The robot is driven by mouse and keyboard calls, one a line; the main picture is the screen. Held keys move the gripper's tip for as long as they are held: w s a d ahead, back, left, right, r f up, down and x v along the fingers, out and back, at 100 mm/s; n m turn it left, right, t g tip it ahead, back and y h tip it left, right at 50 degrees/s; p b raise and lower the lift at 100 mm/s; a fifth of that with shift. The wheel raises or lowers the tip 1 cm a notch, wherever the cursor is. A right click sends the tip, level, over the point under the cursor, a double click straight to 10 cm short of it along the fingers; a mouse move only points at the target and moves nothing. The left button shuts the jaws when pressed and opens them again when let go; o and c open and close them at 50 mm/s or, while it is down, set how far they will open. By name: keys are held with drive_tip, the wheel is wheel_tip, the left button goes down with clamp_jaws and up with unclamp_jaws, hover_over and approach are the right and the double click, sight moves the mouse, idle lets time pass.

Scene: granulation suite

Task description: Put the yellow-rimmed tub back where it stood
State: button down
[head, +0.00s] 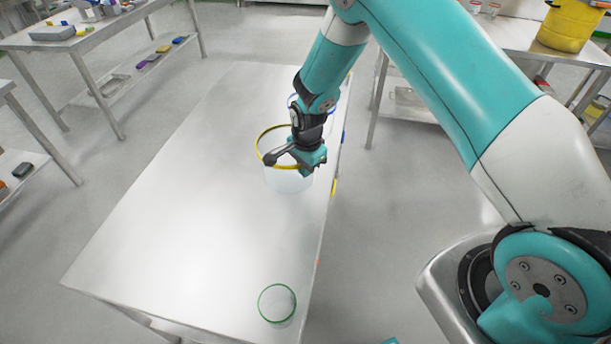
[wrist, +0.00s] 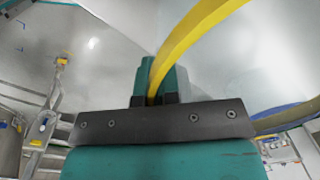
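The yellow-rimmed tub (head: 288,183) is a clear, round tub at the middle of the steel table, near its right edge. My gripper (head: 311,163) is at the right side of its rim. In the wrist view the yellow rim (wrist: 188,36) runs down between the two teal fingers of my gripper (wrist: 156,82), which are shut on it. The tub looks about upright. Whether its base touches the table is not clear.
A blue-rimmed tub (head: 333,97) stands behind, partly hidden by my arm. A small green-rimmed tub (head: 277,304) stands at the table's front. Blue (head: 343,136) and yellow (head: 334,187) marks sit on the table's right edge. The table's left side (head: 180,200) is clear.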

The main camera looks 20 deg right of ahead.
drive_tip(key=shift+f+p, duration=0.4)
drive_tip(key=shift+f, duration=1.85)
drive_tip(key=c, duration=1.4)
unclamp_jaws()
drive_tip(key=shift+f, duration=0.1)
drive_tip(key=shift+o, duration=0.2)
wheel_tip(320, 180, up, 12)
drive_tip(key=b, duration=0.3)
wheel_tip(320, 180, up, 8)
drive_tip(key=n+y, duration=0.1)
drive_tip(key=n, duration=0.3)
hover_over(305, 189)
drive_tip(key=s+a, duration=0.2)
drive_tip(key=s, duration=0.3)
drive_tip(key=s+a+r+n+y, duration=0.1)
drive_tip(key=s+r+n, duration=0.4)
drive_tip(key=s, duration=0.3)
drive_tip(key=s+a+r+n+y, duration=0.1)
drive_tip(key=s+a+r+n, duration=0.1)
drive_tip(key=s+r+n, duration=0.2)
drive_tip(key=s+a+r+n+y, duration=0.1)
drive_tip(key=s+r+n, duration=0.4)
drive_tip(key=s+n, duration=0.3)
drive_tip(key=s, duration=0.4)
drive_tip(key=shift+s+a+r+g, duration=0.3)
drive_tip(key=shift+s+r, duration=0.05)
drive_tip(key=shift+s, duration=0.05)
